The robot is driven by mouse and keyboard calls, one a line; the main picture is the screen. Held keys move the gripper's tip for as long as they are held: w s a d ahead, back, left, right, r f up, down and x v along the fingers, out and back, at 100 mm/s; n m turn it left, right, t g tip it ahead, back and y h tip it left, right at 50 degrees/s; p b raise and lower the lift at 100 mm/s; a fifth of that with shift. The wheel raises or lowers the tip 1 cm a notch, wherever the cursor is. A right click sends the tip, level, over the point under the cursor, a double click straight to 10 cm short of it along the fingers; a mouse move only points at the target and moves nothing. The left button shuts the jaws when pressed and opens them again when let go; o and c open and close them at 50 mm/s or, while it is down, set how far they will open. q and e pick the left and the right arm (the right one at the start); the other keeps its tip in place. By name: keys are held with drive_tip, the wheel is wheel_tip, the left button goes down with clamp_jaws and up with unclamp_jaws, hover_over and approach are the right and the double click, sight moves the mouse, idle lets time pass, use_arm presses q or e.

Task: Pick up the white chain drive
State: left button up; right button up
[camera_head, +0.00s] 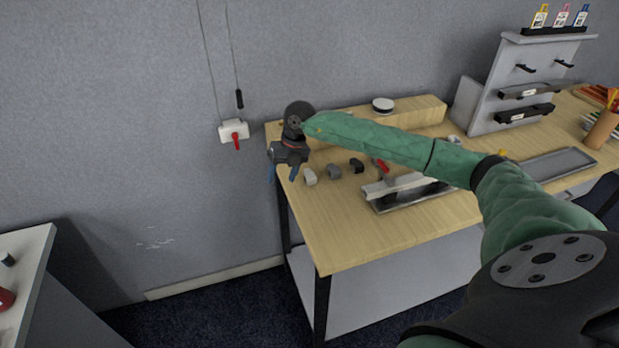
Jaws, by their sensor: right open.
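A small white part (310,177), which looks like the white chain drive, sits on the wooden table (370,235) near its left end. It is the leftmost of a short row with a grey part (333,171) and a black part (356,165). My right gripper (282,175) is open, with its blue fingertips pointing down at the table's left edge. It is just left of the white part and appears empty. My right arm crosses over the table and hides part of it. My left gripper is out of view.
A metal tray (412,201) with grey and white pieces lies right of the row, near a red item (381,167). A long wooden block (424,111) at the back carries a round disc (383,104). A grey rack (478,108) stands at right. The front left tabletop is clear.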

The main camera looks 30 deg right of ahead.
sight(310, 175)
drive_tip(key=d+h, duration=0.1)
drive_tip(key=d, duration=0.2)
drive_tip(key=d+r+h, duration=0.1)
drive_tip(key=d, duration=0.2)
drive_tip(key=d+r+m+h, duration=0.1)
drive_tip(key=d, duration=0.2)
drive_tip(key=shift+w+d+r+g, duration=0.2)
drive_tip(key=shift+w+d+g, duration=0.1)
drive_tip(key=shift+g, duration=0.1)
drive_tip(key=shift+d+h, duration=0.3)
drive_tip(key=shift+s+f+p, duration=0.1)
drive_tip(key=shift+f+p, duration=0.65)
drive_tip(key=shift+f, duration=0.55)
drive_tip(key=f+p, duration=0.1)
drive_tip(key=f, duration=0.1)
drive_tip(key=f+p, duration=0.1)
drive_tip(key=p, duration=0.1)
drive_tip(key=shift+s+a+f, duration=0.2)
drive_tip(key=shift+f, duration=0.15)
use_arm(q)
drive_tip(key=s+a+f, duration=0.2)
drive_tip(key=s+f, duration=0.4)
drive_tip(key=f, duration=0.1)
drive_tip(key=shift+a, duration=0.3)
use_arm(e)
drive_tip(key=shift+d+f, duration=0.1)
drive_tip(key=shift+f, duration=0.6)
